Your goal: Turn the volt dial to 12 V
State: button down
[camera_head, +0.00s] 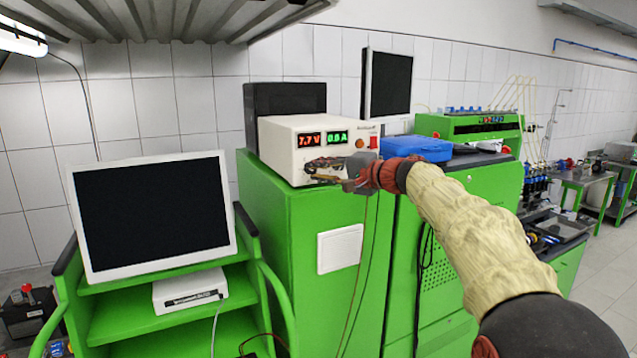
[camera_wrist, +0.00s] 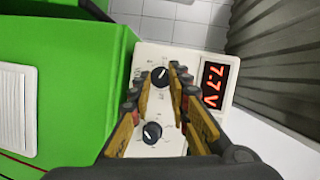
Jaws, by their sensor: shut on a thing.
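The white power supply (camera_head: 285,135) stands on the green cabinet. Its red voltage display (camera_head: 309,139) reads 7.7 V, and it also shows in the wrist view (camera_wrist: 214,83). In the wrist view, two black dials with white pointers show. The upper one, on the voltage side, is the volt dial (camera_wrist: 160,77); the other dial (camera_wrist: 152,132) sits below it, between the finger bases. My gripper (camera_wrist: 160,75) is shut on the volt dial, one fingertip on each side. In the head view, my gripper (camera_head: 318,173) covers the dials at the panel's lower part.
A green current display (camera_head: 338,137) reads about 0.6 A. A black box (camera_head: 285,97) stands behind the supply. A blue case (camera_head: 415,148) lies to its right, and a monitor (camera_head: 150,215) stands on the cart at left. A ribbed ceiling panel hangs above.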

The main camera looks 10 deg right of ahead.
jog(key=m+b, duration=0.1)
jog(key=m, duration=0.1)
jog(key=f+m+t+y+b, duration=0.1)
jog(key=b, duration=0.1)
jog(key=shift+m+b, duration=0.3)
jog(key=shift+m, duration=0.1)
jog(key=shift+r+m+t+y+b, duration=0.1)
jog(key=shift+m+t+y+b, duration=0.45)
jog(key=shift+m+b, duration=0.7)
jog(key=shift+m, duration=0.35)
jog(key=c, duration=1.7)
grip_release()
jog(key=shift+o, duration=0.2)
jog(key=v, duration=1.2)
